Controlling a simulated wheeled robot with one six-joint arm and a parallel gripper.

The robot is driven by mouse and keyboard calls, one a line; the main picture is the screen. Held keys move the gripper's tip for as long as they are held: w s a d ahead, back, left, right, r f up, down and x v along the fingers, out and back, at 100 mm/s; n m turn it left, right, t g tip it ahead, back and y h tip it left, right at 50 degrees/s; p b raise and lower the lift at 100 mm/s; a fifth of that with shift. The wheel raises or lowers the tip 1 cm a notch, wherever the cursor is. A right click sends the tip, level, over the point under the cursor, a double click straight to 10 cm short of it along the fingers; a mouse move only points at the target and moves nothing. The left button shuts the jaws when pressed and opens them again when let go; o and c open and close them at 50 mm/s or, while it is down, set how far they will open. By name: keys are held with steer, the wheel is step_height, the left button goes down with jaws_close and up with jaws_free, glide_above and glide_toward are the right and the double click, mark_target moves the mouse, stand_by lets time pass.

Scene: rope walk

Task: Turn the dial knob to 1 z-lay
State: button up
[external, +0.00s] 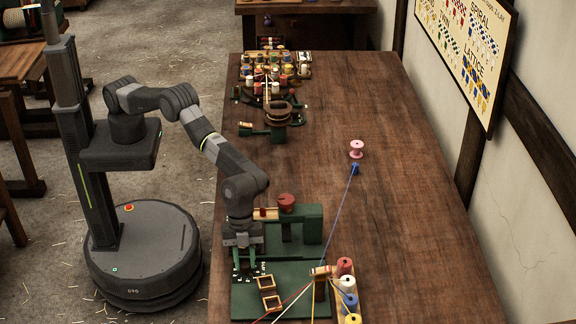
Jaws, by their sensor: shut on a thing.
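My gripper (243,262) points straight down over the left part of a green machine (285,297) near the front of the table. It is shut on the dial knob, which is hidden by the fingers. Small white marks of the dial show around the fingertips, too small to read. I cannot tell which mark the knob points to.
Two small wooden frames lie on the green base, right of my gripper. A red knob (286,200) tops the machine's post. Several yarn spools (346,283) stand at right with threads running. A pink spool (356,149) stands farther back.

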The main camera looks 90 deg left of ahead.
stand_by(0.4)
steer(key=o, duration=1)
steer(key=shift+c, duration=0.2)
steer(key=shift+r, duration=0.1)
steer(key=b+v, duration=0.1)
steer(key=v, duration=1.2)
steer(key=shift+a+r+b, duration=0.15)
steer(key=shift+r+b, duration=0.15)
steer(key=shift+b, duration=0.1)
steer(key=p+x, duration=0.1)
steer(key=x, duration=1.3)
steer(key=shift+p, duration=0.4)
steer(key=shift+r, duration=0.1)
